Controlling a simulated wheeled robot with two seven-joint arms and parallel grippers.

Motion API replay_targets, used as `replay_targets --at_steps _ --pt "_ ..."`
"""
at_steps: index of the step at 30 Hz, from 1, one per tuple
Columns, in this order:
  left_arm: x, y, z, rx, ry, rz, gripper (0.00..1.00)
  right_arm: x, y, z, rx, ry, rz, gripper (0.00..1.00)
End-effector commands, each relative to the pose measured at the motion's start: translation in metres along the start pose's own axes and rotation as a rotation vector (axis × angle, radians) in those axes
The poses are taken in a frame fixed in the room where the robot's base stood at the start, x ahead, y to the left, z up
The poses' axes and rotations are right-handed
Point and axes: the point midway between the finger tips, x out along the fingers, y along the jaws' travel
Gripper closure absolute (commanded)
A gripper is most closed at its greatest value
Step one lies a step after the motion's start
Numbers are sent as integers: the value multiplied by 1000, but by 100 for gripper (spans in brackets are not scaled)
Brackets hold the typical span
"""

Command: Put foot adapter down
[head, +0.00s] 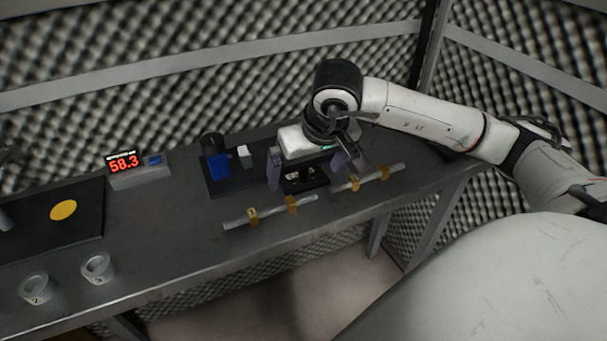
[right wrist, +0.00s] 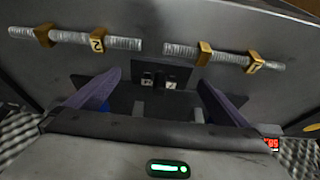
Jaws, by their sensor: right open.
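My right gripper (head: 306,174) is open over the bench, its two dark purple fingers pointing down and apart. The right wrist view shows the same open gripper (right wrist: 158,82). Small dark blocks with pale numbered faces (right wrist: 158,79) lie between and beyond the fingertips on a black plate; they also show in the head view (head: 292,176). No finger is seen gripping them. Which piece is the foot adapter I cannot tell for sure. Two grey rods, the left one (head: 270,211) and the right one (head: 368,177), carry gold numbered brackets in front of the gripper. My left gripper does not show.
Left of the gripper, a black plate (head: 221,187) holds a blue block (head: 218,167), a black cylinder and a white block (head: 245,156). A red display (head: 123,162) reads 58.3. Two grey cups (head: 97,268) and a dark panel with a yellow disc (head: 63,210) are farther left. Foam walls stand behind.

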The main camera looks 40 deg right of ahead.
Motion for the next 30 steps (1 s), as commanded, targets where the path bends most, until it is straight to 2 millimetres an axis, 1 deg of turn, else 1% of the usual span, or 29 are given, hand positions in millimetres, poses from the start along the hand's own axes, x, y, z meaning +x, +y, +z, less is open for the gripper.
replay_targets --at_steps 1,3,10,17,18,20,26,29,30 --pt "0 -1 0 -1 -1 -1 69 6 0 1 0 -4 1 0" --pt "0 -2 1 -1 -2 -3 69 9 0 0 0 -1 1 0" --pt "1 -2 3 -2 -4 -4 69 10 0 0 -1 0 0 0" --pt "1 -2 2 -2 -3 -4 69 10 0 0 0 0 0 39" --pt "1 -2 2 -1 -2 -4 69 10 0 0 0 0 0 46" --pt "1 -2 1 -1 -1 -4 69 9 0 0 0 2 0 54" --pt "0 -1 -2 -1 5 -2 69 8 0 -1 0 2 0 54" --pt "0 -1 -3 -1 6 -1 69 0 0 -5 1 4 -1 54" --pt "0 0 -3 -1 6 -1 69 -6 0 -8 1 7 -1 54"
